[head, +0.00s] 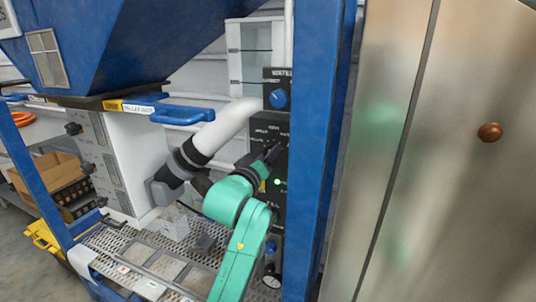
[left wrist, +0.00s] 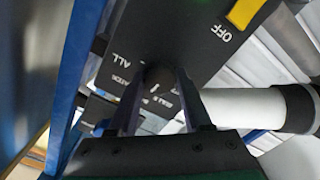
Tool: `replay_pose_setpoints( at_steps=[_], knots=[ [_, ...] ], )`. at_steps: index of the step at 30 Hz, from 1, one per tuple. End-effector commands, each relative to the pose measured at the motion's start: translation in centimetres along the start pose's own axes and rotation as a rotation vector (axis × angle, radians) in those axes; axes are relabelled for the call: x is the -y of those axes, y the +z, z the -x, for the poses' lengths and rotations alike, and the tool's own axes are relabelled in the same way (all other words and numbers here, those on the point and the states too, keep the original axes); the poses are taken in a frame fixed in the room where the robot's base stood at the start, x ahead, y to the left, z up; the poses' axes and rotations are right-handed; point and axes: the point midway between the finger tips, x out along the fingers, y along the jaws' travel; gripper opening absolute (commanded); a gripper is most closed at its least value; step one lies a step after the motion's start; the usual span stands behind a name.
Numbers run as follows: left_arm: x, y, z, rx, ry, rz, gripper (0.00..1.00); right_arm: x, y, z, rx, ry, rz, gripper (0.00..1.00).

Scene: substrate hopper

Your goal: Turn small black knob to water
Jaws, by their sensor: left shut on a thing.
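The small black knob (left wrist: 158,77) sits on a black control panel (left wrist: 185,40) with white lettering around it, including "ALL". My left gripper (left wrist: 160,84) has one finger on each side of the knob and is shut on it. In the head view my left gripper (head: 273,155) is against the black panel (head: 268,128), and the knob is hidden there by the gripper. The lettering near the knob is partly covered and turned in the wrist view, so I cannot tell where the knob points. My right gripper is in neither view.
A blue knob (head: 278,98) sits above, under a "WATER" label. A white pipe (head: 228,124) runs left of the panel. A blue post (head: 318,150) stands close on the right. A yellow piece (left wrist: 243,12) beside "OFF" shows in the wrist view.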

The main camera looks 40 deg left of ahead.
Motion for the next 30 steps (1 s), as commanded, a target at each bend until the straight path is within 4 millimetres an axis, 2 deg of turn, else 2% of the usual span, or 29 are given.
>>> replay_pose_setpoints(
  at_steps=[18, 30],
  knots=[
    [0.0, 0.2, -0.1, 0.009, -0.002, -0.455, 0.00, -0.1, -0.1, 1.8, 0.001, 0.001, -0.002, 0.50],
    [0.1, 0.3, -0.1, 0.008, -0.002, -0.587, 0.00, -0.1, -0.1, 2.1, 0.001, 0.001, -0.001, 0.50]
  ],
)
